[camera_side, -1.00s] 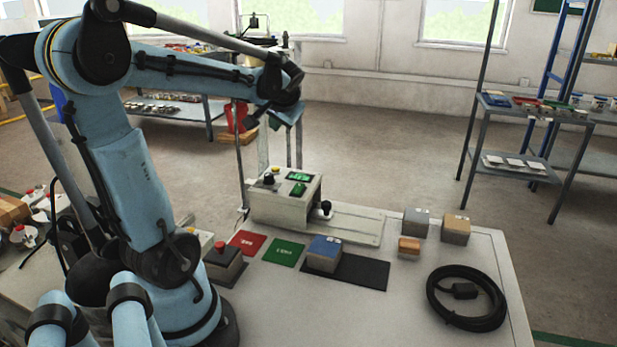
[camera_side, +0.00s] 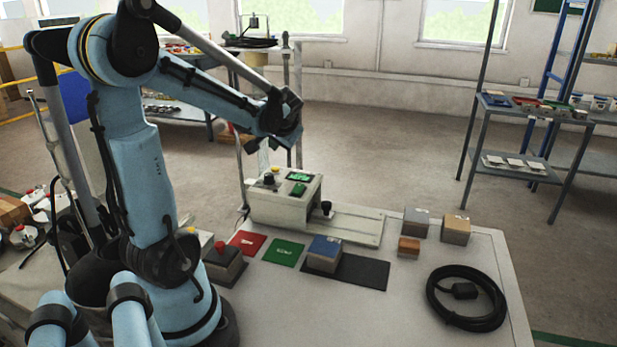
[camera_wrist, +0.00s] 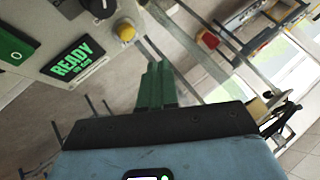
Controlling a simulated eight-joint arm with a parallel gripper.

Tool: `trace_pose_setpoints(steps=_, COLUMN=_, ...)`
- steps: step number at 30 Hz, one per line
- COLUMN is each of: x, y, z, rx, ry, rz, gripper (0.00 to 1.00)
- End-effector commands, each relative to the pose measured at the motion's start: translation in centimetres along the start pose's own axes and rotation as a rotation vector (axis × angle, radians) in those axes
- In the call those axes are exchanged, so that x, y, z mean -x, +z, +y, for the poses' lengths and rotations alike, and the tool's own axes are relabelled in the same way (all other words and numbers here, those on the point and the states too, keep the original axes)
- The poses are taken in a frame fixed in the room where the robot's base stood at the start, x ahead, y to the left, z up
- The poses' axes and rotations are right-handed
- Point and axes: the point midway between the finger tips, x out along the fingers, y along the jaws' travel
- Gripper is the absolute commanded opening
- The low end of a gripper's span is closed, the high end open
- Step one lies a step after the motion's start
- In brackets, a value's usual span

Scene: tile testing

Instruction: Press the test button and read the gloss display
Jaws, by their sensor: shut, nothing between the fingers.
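The gloss tester (camera_side: 262,208) is a pale box on the table with a lit green display (camera_side: 299,177). In the wrist view the display (camera_wrist: 72,60) reads READY above a smaller line that I cannot read surely. A yellow button (camera_wrist: 125,30) stands at the panel's edge, by a black knob (camera_wrist: 100,8). A green rocker-like button (camera_wrist: 12,45) is at the left. I cannot tell which is the test button. My gripper (camera_wrist: 158,70) is shut and empty, its green fingers just beyond the panel edge, near the yellow button. In the side view it (camera_side: 264,160) is above the tester, partly hidden.
A blue-topped block (camera_side: 324,247) sits on a black mat (camera_side: 365,272), beside green (camera_side: 284,252) and red (camera_side: 247,243) mats. A red-button box (camera_side: 222,262) stands left. Several small boxes and a coiled black cable (camera_side: 440,312) are at the right. A thin post (camera_side: 241,180) stands behind the tester.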

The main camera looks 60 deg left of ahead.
Motion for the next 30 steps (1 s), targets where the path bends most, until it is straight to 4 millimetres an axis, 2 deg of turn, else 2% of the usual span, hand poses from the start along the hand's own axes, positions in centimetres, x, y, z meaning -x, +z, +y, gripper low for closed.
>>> trace_pose_setpoints(steps=10, x=-2.1, y=1.5, z=1.5, rx=0.000, ry=0.000, rz=0.000, gripper=0.00)
trace_pose_setpoints(steps=30, x=-2.3, y=1.7, z=1.6, rx=0.000, ry=0.000, rz=0.000, gripper=0.00)
